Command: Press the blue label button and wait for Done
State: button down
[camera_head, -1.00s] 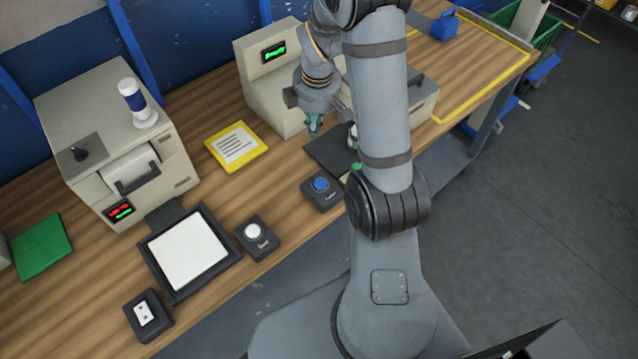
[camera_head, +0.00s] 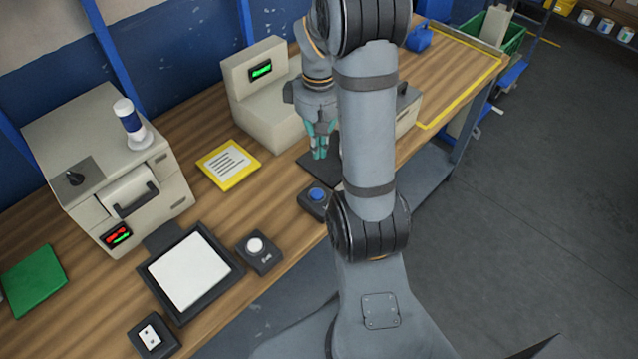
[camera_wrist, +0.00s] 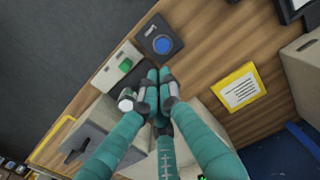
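The blue button (camera_head: 317,195) sits on a small dark box near the front edge of the bench, partly beside my arm. It also shows in the wrist view (camera_wrist: 163,45), uncovered, with a white label mark on its box. My gripper (camera_head: 320,153) points down over the dark pad in front of the beige machine (camera_head: 267,112), behind the blue button. In the wrist view its teal fingers (camera_wrist: 158,78) come together at the tips, just short of the button box. Nothing is clearly held. The machine's display (camera_head: 261,70) shows green text, too small to read surely.
A green button (camera_wrist: 125,65) on a pale plate lies beside the blue one. A white button box (camera_head: 256,247), a dark-framed white pad (camera_head: 188,271), a switch box (camera_head: 150,337) and a yellow sign (camera_head: 228,164) share the bench. Another beige machine (camera_head: 110,165) stands left.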

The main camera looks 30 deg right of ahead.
aim_at(320, 193)
notch_tip(320, 193, down, 14)
jog(key=shift+r+p, duration=0.1)
jog(key=shift+p, duration=0.3)
dwell(0.3)
notch_tip(320, 193, down, 2)
jog(key=b, duration=0.2)
jog(key=shift+s+b, duration=0.15)
jog(key=shift+b, duration=0.2)
jog(key=shift+s, duration=0.15)
jog(key=shift+a, duration=0.1)
jog(key=shift+r+p, duration=0.25)
jog(key=shift+p, duration=0.05)
notch_tip(320, 193, up, 14)
jog(key=p, duration=0.2)
jog(key=shift+w, duration=0.3)
